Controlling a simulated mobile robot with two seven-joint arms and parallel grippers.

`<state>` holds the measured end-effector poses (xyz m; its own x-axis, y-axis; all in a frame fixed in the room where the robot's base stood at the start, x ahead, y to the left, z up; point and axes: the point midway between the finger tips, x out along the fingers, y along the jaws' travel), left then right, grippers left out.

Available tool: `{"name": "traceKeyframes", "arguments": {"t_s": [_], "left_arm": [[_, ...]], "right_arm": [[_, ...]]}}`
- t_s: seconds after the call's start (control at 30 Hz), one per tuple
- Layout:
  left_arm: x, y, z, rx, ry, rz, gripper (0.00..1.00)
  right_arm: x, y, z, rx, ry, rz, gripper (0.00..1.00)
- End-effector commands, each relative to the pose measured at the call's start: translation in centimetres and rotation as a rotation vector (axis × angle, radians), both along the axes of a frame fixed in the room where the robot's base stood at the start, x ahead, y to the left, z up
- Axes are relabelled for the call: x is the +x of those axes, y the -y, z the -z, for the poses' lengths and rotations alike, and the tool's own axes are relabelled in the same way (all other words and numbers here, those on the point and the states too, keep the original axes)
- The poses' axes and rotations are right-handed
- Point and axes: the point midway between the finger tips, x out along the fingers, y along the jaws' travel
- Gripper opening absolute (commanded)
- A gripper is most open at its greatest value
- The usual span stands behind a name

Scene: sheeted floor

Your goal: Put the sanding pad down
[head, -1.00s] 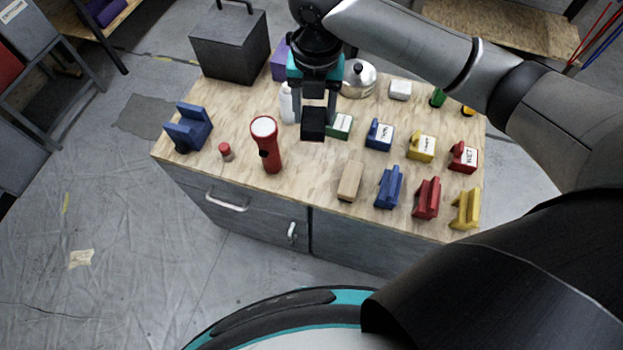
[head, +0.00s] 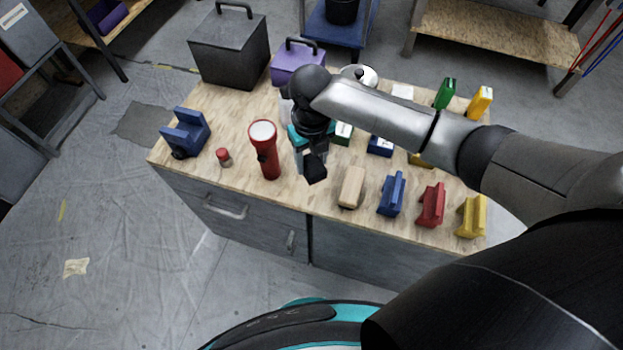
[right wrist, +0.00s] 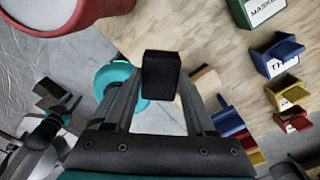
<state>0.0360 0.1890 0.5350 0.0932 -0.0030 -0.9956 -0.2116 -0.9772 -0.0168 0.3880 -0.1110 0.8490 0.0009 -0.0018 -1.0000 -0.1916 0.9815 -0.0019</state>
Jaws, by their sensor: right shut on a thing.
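The black sanding pad (head: 315,171) is held by my right gripper (head: 312,158), over the front part of the plywood worktop (head: 245,108). It looks slightly tilted in the head view. In the right wrist view the dark pad (right wrist: 161,72) sits between the two fingers of my right gripper (right wrist: 160,90), with the worktop beyond it. I cannot tell how high the pad is or whether it touches the top. A tan block (head: 351,187) lies just right of it. My left gripper is not in view.
A red flashlight (head: 265,150) stands left of the gripper. Blue (head: 392,193), red (head: 431,205) and yellow (head: 471,216) blocks line the front right. Small labelled boxes stand behind, partly hidden by my arm. A dark grey case (head: 229,48) stands at the back left.

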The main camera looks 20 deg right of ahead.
Motion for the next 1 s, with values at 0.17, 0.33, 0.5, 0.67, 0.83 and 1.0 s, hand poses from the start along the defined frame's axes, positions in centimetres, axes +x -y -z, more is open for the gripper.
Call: {"name": "traceKeyframes", "arguments": {"t_s": [0.17, 0.33, 0.5, 0.67, 0.83, 1.0], "left_arm": [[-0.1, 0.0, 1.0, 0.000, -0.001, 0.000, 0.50], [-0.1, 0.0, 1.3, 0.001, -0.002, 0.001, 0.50], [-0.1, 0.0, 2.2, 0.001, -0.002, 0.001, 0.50], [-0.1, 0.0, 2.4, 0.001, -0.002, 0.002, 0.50], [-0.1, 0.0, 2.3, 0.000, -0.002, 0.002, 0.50], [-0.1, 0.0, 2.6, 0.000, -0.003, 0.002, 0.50]], "right_arm": [[0.0, 0.0, 3.3, 0.001, -0.001, 0.001, 0.11], [0.0, -0.1, 4.5, 0.001, 0.001, 0.001, 0.11], [0.0, -0.1, 7.3, 0.002, -0.001, 0.002, 0.11], [0.1, 0.0, 8.1, 0.001, 0.002, 0.000, 0.11], [0.1, 0.0, 8.1, 0.001, 0.002, 0.000, 0.11], [0.1, 0.0, 8.5, 0.001, 0.002, 0.001, 0.11]]}}
